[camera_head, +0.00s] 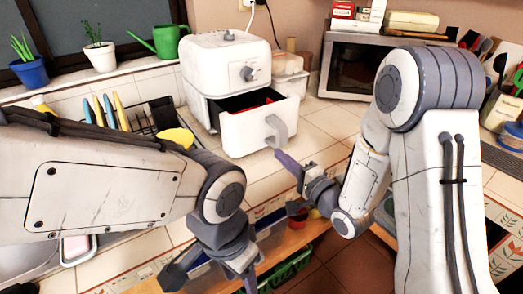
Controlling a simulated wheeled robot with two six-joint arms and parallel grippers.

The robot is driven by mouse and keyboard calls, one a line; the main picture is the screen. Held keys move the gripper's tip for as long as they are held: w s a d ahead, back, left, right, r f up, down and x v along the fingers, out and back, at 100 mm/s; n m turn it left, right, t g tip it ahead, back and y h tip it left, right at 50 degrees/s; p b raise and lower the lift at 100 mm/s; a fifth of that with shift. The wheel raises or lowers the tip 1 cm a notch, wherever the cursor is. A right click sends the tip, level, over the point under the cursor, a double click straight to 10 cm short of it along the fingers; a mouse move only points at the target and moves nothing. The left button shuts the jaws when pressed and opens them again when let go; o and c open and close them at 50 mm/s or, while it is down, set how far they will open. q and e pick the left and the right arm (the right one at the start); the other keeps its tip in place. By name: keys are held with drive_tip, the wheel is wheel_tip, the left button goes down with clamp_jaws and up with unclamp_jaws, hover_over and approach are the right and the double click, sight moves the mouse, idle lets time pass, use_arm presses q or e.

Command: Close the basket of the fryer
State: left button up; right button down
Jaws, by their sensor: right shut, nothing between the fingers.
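The white air fryer (222,59) stands on the tiled counter against the wall. Its basket (247,128) is pulled out toward me, with a dark inside and something red in it. The grey handle (277,131) is on the basket's front. My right gripper (281,156) is shut and empty, with its tip just below and in front of the handle. I cannot tell whether it touches the handle. My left gripper (208,284) is low at the bottom of the picture, in front of the counter edge, with its fingers spread and nothing seen between them.
A microwave (353,66) stands right of the fryer, with boxes on top. A dish rack (160,122) is to the left, partly behind my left arm. Potted plants (99,57) and a green watering can (163,41) line the sill. Free tiles lie right of the basket.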

sight(256, 134)
drive_tip(key=shift+w+a+f+b, duration=0.25)
drive_tip(key=shift+w+b, duration=0.05)
drive_tip(key=shift+b, duration=0.85)
drive_tip(key=x, duration=0.2)
drive_tip(key=p+x, duration=0.1)
drive_tip(key=x, duration=0.2)
drive_tip(key=p+x, duration=0.1)
drive_tip(key=x, duration=0.1)
drive_tip(key=shift+w+a+r, duration=0.2)
drive_tip(key=shift+w+r, duration=0.1)
drive_tip(key=shift+r, duration=0.1)
use_arm(q)
drive_tip(key=shift+f, duration=0.65)
use_arm(e)
drive_tip(key=shift+w+a, duration=0.4)
drive_tip(key=shift+w, duration=0.1)
drive_tip(key=shift+w+f, duration=0.1)
